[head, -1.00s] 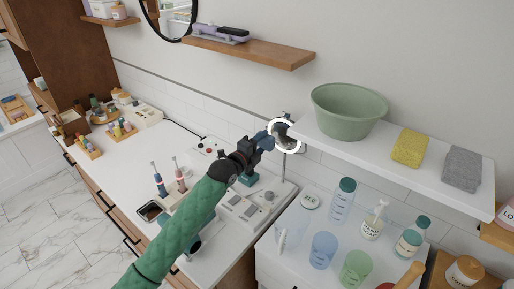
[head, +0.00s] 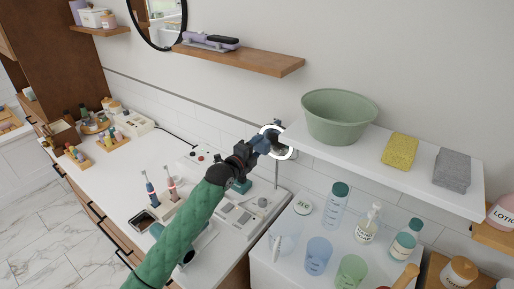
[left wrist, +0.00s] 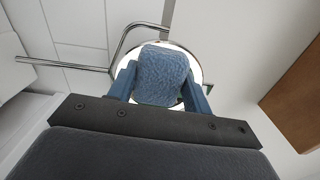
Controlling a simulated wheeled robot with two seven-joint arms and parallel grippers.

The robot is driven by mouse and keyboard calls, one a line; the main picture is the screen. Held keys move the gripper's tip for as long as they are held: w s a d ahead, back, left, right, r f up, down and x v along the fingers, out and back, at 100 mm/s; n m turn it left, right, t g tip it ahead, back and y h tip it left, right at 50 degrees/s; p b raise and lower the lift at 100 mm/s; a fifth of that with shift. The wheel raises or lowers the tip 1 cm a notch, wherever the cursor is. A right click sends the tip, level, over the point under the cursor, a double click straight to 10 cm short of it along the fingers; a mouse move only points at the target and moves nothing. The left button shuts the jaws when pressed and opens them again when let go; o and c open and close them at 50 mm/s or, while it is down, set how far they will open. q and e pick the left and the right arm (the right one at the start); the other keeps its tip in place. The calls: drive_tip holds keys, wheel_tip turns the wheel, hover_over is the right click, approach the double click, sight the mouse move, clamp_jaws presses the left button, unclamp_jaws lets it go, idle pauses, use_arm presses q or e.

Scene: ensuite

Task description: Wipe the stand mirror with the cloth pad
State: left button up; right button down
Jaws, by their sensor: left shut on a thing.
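The stand mirror (head: 290,152) is a small round mirror with a bright white rim on a thin metal stand, at the back of the counter. My left gripper (head: 263,145) is in front of it, overlapping its left part. In the left wrist view the gripper (left wrist: 160,82) is shut on the blue cloth pad (left wrist: 162,66), held between both fingers. The pad hides most of the mirror disc (left wrist: 198,73), whose bright edge shows around it. I cannot tell whether the pad touches the glass. My right gripper is not in view.
A white shelf (head: 365,160) with a green basin (head: 340,118), yellow cloth (head: 399,151) and grey cloth (head: 452,169) lies close right of the mirror. Below it, cups and bottles crowd a white top. Two toothbrushes (head: 150,190) (head: 170,184) stand left of my arm.

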sight(270, 147)
use_arm(q)
drive_tip(key=shift+b+x, duration=0.35)
drive_tip(key=shift+x, duration=0.6)
idle(0.3)
drive_tip(key=shift+s+d+p, duration=0.55)
drive_tip(key=shift+s+d, duration=0.65)
drive_tip(key=shift+d, duration=0.3)
drive_tip(key=shift+s+d+p, duration=0.2)
drive_tip(key=shift+s+d, duration=0.4)
drive_tip(key=shift+d, duration=0.3)
drive_tip(key=shift+s+d+p, duration=0.2)
drive_tip(key=shift+s+d, duration=0.4)
drive_tip(key=shift+d, duration=0.3)
